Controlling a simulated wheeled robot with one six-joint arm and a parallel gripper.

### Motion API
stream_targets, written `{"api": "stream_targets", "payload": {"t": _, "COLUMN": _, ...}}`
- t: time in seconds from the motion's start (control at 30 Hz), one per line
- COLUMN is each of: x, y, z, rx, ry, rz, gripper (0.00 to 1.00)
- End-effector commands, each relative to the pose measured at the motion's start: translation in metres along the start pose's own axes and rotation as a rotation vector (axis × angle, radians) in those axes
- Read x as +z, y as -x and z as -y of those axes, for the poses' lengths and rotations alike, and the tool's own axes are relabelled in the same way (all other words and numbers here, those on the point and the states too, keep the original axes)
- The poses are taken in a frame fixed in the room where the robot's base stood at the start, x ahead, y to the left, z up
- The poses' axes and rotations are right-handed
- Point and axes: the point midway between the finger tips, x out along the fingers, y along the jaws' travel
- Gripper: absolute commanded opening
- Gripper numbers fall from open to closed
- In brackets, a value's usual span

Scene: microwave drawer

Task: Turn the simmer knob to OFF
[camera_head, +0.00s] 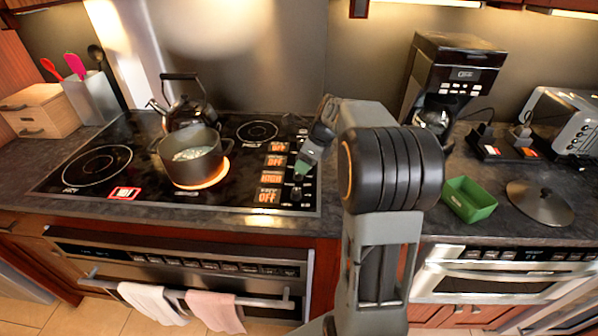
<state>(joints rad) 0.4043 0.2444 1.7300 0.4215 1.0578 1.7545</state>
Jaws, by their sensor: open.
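The black glass cooktop (75,188) has a column of orange-lit labels at its right. Three labels appear to read OFF, and the third from the back (271,177) appears to read HIGH. A dark knob (296,194) stands beside the front label; which knob is the simmer knob cannot be read. My gripper (302,168) is open, pointing down over the knob column near the HIGH label. It hides part of that column, and contact with a knob cannot be told. A dark pot (178,163) stands on a glowing orange burner.
A black kettle (188,112) stands behind the pot. Right of my arm are a green tray (468,198), a round lid (540,202), a coffee maker (452,75) and a toaster (568,118). Towels (215,312) hang on the oven handle in front.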

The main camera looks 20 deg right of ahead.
Motion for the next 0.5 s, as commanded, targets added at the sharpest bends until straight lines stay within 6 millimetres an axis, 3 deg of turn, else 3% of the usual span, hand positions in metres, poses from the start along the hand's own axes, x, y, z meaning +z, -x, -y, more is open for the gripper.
{"api": "stream_targets", "payload": {"t": 0.2, "x": -0.001, "y": -0.032, "z": 0.000, "rx": 0.002, "ry": 0.000, "rz": -0.002, "gripper": 0.56}}
{"api": "stream_targets", "payload": {"t": 0.5, "x": 0.000, "y": -0.047, "z": 0.000, "rx": 0.001, "ry": 0.001, "rz": -0.001, "gripper": 0.56}}
